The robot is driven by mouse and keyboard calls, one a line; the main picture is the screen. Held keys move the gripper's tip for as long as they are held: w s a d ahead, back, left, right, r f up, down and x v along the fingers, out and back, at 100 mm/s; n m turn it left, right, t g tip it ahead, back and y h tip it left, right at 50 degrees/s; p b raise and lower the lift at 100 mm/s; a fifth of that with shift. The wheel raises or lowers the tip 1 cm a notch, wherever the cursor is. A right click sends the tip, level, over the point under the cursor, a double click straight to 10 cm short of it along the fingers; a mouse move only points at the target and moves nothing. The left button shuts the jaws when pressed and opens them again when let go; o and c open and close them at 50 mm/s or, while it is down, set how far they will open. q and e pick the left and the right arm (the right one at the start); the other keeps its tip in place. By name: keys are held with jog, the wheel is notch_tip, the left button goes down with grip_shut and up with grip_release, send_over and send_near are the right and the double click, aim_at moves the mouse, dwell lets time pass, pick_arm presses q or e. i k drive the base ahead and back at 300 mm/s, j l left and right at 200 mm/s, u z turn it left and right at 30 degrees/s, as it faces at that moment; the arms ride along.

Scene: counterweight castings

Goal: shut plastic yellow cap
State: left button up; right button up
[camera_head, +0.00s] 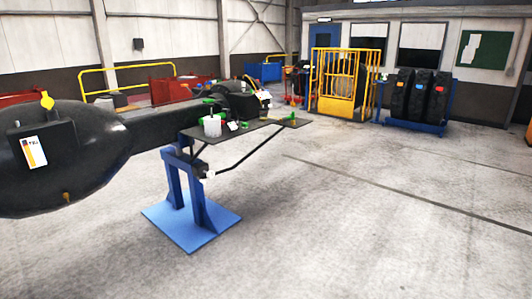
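A small yellow piece (47,100), which looks like the plastic cap, stands up at the top edge of a dark box-like part. This part is on the big rounded black casting (95,150) at the left. It is too small to tell whether the cap is open or shut. A white label with an orange band (34,152) is on the box's face. A smaller yellow-brown fitting (66,197) shows low on the casting. Neither of my grippers is in view.
A blue stand (190,222) carries a dark shelf (262,130) with a white cup-like container (212,126) and small green items. Yellow railings (335,82) and a blue rack with dark tyre-like discs (421,92) stand behind. The grey floor at right is clear.

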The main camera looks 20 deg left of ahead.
aim_at(48, 102)
jog(key=j+u, duration=0.15)
jog(key=j, duration=0.3)
jog(key=j+u, duration=0.2)
jog(key=j, duration=0.2)
jog(key=j+u, duration=0.15)
jog(key=j, duration=0.3)
jog(key=j+u, duration=0.15)
jog(key=j, duration=0.25)
jog(key=i+j+u, duration=0.15)
jog(key=j, duration=0.3)
jog(key=i+j+u, duration=0.2)
jog(key=j, duration=0.2)
jog(key=j+u, duration=0.15)
jog(key=j, duration=0.25)
jog(key=i+j+u, duration=0.15)
jog(key=j, duration=0.25)
jog(key=i+j, duration=0.1)
jog(key=i, duration=0.6)
